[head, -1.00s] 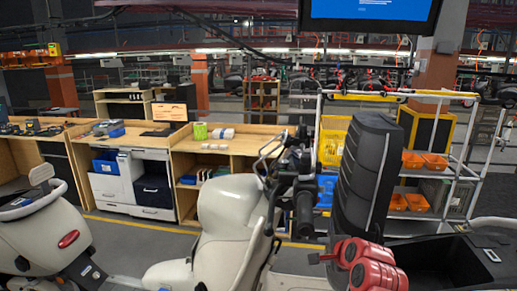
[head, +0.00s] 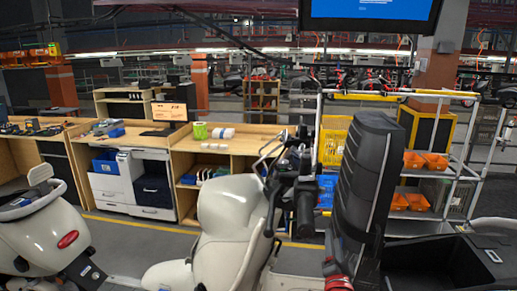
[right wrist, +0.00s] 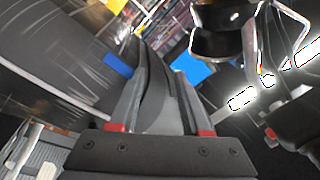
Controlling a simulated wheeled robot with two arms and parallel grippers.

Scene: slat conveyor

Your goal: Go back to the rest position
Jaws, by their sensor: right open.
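My right gripper (head: 332,266) shows low in the head view, at the lower left of a tall black ribbed object (head: 362,175). Only a small dark and red part of that arm shows at the bottom edge. In the right wrist view the two fingers (right wrist: 161,76) stand apart. I see nothing clamped between them; a dark curved surface lies behind the gap, and I cannot tell how near it is. My left gripper is not in view.
A cream scooter (head: 222,215) stands left of the black object, its handlebar close by. Another scooter (head: 45,225) is at the far left. A black bin (head: 480,255) is at lower right. Behind are wooden workbenches (head: 235,145) and a rack with orange bins (head: 430,160).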

